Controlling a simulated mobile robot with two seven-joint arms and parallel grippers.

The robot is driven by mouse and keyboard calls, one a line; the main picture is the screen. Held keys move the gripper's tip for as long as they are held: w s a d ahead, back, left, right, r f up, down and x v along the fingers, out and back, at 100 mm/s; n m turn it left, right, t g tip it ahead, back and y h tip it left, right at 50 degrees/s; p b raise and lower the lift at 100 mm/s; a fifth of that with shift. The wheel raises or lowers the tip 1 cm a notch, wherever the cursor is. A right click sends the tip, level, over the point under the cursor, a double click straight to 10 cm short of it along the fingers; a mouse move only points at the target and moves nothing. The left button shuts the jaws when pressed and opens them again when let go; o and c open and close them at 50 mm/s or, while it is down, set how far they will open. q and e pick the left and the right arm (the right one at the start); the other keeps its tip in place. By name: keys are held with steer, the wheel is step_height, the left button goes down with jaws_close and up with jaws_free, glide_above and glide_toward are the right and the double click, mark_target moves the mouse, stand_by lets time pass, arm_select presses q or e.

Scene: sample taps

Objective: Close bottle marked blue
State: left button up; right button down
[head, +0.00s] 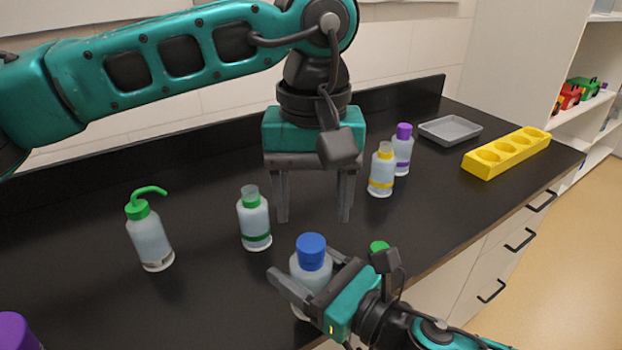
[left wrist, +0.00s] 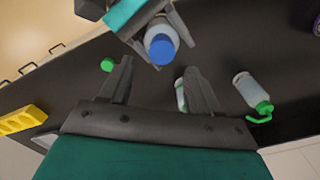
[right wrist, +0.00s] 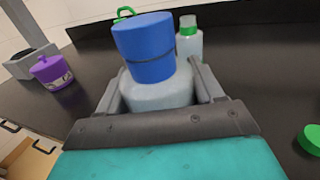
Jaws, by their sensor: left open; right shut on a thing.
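The bottle marked blue (head: 310,270) is a pale bottle near the counter's front edge, with a blue cap (head: 311,249) over its mouth. Whether the cap is fully tight cannot be told. My right gripper (head: 304,266) is shut around the bottle's body below the cap. The right wrist view shows the blue cap (right wrist: 146,48) above the pale body (right wrist: 157,94) between the fingers. My left gripper (head: 314,218) is open and empty, pointing down behind the bottle. In the left wrist view the blue cap (left wrist: 162,48) lies beyond its spread fingers.
A green-marked bottle (head: 254,222) and a green-spouted wash bottle (head: 149,240) stand left. A loose green cap (head: 379,246) lies near my right gripper. Yellow-marked (head: 382,172) and purple-marked (head: 402,150) bottles stand behind right, before a grey tray (head: 450,129) and yellow rack (head: 508,151). A purple lid (head: 15,332) shows front left.

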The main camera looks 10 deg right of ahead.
arm_select(q)
steer(key=n, duration=0.5)
steer(key=shift+r+n, duration=0.15)
steer(key=shift+n, duration=0.25)
steer(key=n, duration=0.5)
steer(key=shift+r, duration=0.2)
steer(key=n, duration=0.5)
steer(key=shift+a+r+n, duration=0.1)
steer(key=shift+r+n, duration=0.05)
steer(key=shift+n, duration=0.25)
steer(key=n, duration=0.5)
steer(key=shift+r+n, duration=0.15)
steer(key=shift+n, duration=0.15)
steer(key=n, duration=0.5)
steer(key=shift+r, duration=0.15)
steer(key=n, duration=0.5)
steer(key=shift+r+n, duration=0.15)
steer(key=shift+n, duration=0.25)
steer(key=n, duration=0.5)
steer(key=shift+r, duration=0.2)
steer(key=n, duration=0.4)
steer(key=shift+r+n, duration=0.1)
steer(key=shift+n, duration=0.2)
